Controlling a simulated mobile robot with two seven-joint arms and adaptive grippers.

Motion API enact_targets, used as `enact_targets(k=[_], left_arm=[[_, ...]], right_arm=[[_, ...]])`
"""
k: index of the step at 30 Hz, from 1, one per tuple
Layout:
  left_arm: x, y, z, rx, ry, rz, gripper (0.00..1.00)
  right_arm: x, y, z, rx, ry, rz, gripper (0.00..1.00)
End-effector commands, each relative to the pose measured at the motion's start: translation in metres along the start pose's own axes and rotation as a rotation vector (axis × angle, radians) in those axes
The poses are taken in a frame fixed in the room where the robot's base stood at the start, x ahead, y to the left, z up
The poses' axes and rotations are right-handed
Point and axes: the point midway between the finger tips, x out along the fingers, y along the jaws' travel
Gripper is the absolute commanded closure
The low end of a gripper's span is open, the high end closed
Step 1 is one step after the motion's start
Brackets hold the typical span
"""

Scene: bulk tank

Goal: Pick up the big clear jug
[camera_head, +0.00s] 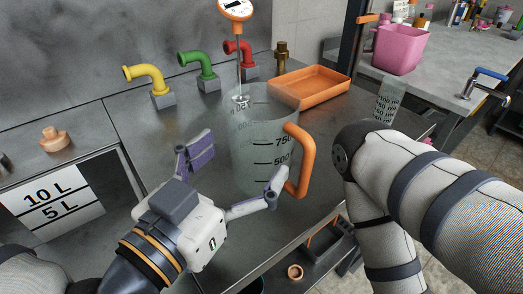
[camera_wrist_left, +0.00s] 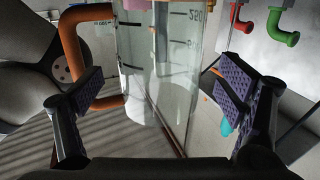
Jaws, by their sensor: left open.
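The big clear jug (camera_head: 262,150) stands upright on the metal counter, with dark volume marks and an orange handle (camera_head: 298,160) on its right side. A thermometer with an orange-rimmed head (camera_head: 236,8) has its stem reaching down to the jug. My left gripper (camera_head: 238,170) is open, its fingers apart on the near side of the jug. In the left wrist view the jug (camera_wrist_left: 158,70) shows between the two purple-padded fingers (camera_wrist_left: 160,95), with gaps on both sides. The orange handle (camera_wrist_left: 75,50) is beyond the left finger there. My right gripper is not visible; only my right arm shows.
Yellow (camera_head: 148,78), green (camera_head: 198,66) and red (camera_head: 240,52) pipes stand behind the jug. An orange tray (camera_head: 310,86) lies behind right, and a small graduated clear container (camera_head: 388,100) stands further right. A pink bin (camera_head: 400,48) is on another counter. A sign (camera_head: 50,204) is at left.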

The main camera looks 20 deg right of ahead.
Motion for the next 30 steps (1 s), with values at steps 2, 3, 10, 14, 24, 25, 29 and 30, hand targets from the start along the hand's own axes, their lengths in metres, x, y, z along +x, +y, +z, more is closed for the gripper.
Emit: enact_targets(k=[2, 3, 10, 14, 24, 25, 29, 30], left_arm=[[0.015, 0.0, 0.002, -0.002, 0.0, 0.0, 0.12], [0.024, 0.0, 0.0, 0.0, 0.002, 0.0, 0.12], [0.056, 0.001, -0.003, 0.001, 0.003, 0.0, 0.12], [0.056, 0.001, -0.003, 0.002, 0.003, 0.0, 0.12], [0.056, 0.001, -0.004, 0.002, 0.004, 0.001, 0.53], [0.056, 0.001, -0.004, 0.002, 0.004, 0.001, 0.54], [0.056, 0.001, -0.004, 0.002, 0.004, 0.001, 0.54], [0.056, 0.001, -0.006, 0.003, 0.005, 0.001, 0.54]], right_arm=[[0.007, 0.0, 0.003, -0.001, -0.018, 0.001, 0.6], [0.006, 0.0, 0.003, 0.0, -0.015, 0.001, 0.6], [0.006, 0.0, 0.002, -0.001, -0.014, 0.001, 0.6], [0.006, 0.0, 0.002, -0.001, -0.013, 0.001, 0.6], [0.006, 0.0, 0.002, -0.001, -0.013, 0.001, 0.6], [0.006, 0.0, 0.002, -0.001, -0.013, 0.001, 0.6], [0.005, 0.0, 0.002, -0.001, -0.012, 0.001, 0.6], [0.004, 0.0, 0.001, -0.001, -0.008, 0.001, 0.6]])
